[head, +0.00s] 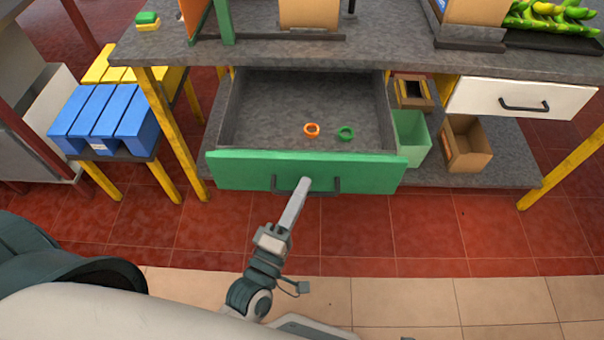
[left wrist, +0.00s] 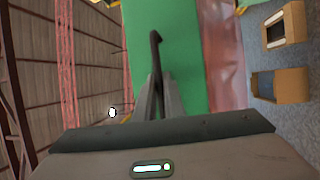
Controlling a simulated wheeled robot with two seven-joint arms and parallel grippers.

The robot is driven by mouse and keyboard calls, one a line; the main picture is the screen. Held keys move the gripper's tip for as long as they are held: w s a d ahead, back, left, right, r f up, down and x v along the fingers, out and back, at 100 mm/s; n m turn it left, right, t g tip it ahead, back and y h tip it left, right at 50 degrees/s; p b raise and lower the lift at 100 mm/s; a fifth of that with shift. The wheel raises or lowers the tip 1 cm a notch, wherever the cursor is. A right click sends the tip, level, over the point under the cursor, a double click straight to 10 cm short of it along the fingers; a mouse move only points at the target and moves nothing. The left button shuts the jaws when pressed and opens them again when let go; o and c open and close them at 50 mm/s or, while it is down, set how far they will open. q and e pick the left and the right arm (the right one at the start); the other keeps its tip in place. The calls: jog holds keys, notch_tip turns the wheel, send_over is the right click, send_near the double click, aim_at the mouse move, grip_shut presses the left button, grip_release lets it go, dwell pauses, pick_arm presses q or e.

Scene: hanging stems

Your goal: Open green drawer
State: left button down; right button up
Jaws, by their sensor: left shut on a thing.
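The green drawer (head: 230,170) is pulled out from under the grey workbench, and its inside shows in the head view. An orange ring (head: 311,130) and a green ring (head: 346,133) lie on its floor. Its front carries a dark bar handle (head: 328,185). My left gripper (head: 304,184) is at the middle of this handle and shut on it. In the left wrist view the handle (left wrist: 155,40) runs between the fingers (left wrist: 158,95), against the green front (left wrist: 185,50). My right gripper is not in view.
A white drawer (head: 480,98) with a dark handle is closed at the right. A green bin (head: 411,138) and cardboard boxes (head: 467,145) stand on the lower shelf. Blue crates (head: 105,118) stand at the left. The tiled floor before the drawer is clear.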

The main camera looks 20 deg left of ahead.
pick_arm(q)
jog(key=shift+s, duration=0.2)
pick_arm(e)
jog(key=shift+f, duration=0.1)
pick_arm(q)
jog(key=c, duration=2.1)
grip_release()
